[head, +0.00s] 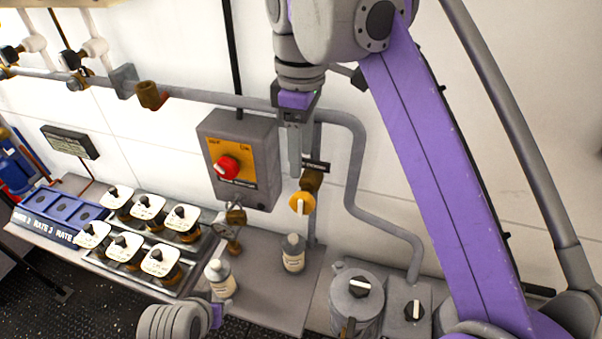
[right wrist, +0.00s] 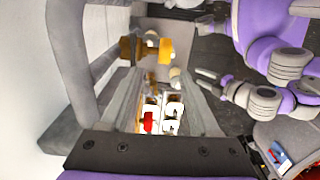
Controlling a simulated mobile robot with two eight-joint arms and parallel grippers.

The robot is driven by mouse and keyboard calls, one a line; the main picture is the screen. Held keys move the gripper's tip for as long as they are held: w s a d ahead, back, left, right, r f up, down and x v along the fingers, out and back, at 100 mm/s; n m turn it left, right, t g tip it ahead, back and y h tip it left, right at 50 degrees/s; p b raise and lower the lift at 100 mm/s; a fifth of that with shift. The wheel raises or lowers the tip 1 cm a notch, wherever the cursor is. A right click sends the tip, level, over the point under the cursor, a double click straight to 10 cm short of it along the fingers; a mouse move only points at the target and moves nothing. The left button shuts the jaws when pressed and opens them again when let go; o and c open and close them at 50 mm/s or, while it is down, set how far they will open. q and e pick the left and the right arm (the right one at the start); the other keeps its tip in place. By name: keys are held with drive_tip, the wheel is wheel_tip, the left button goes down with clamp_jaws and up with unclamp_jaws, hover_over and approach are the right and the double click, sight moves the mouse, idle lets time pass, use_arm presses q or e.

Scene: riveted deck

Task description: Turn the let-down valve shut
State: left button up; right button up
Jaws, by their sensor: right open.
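The valve with a round orange handle (head: 302,204) and a white bar across its face hangs on a brass body by the vertical pipe. I take it for the let-down valve; no label on it is readable. It also shows in the right wrist view (right wrist: 151,48), just beyond my fingertips. My right gripper (head: 298,172) points down above the valve, open and empty, with its fingers apart from the handle. My left gripper (head: 226,305) is low in the head view, beside a white bottle; in the right wrist view (right wrist: 205,80) its fingers look parted and empty.
A grey switch box (head: 262,145) with a red knob is on the wall left of the valve. A second bottle (head: 293,254) stands below the valve. Grey pipes (head: 345,160) run along the wall.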

sight(302, 195)
drive_tip(key=shift+s+f, duration=0.3)
drive_tip(key=shift+f, duration=0.05)
drive_tip(key=shift+s+d+f+b, duration=0.1)
drive_tip(key=shift+s+f+b, duration=0.15)
drive_tip(key=shift+f, duration=0.4)
drive_tip(key=shift+s+f+b, duration=0.25)
drive_tip(key=shift+f, duration=0.35)
wheel_tip(302, 195, down, 6)
drive_tip(key=shift+w+r+b, duration=0.1)
drive_tip(key=shift+b, duration=0.35)
use_arm(q)
drive_tip(key=shift+s+f, duration=1.3)
drive_tip(key=shift+f, duration=0.25)
use_arm(e)
drive_tip(key=shift+f, duration=0.8)
drive_tip(key=shift+w, duration=0.1)
clamp_jaws()
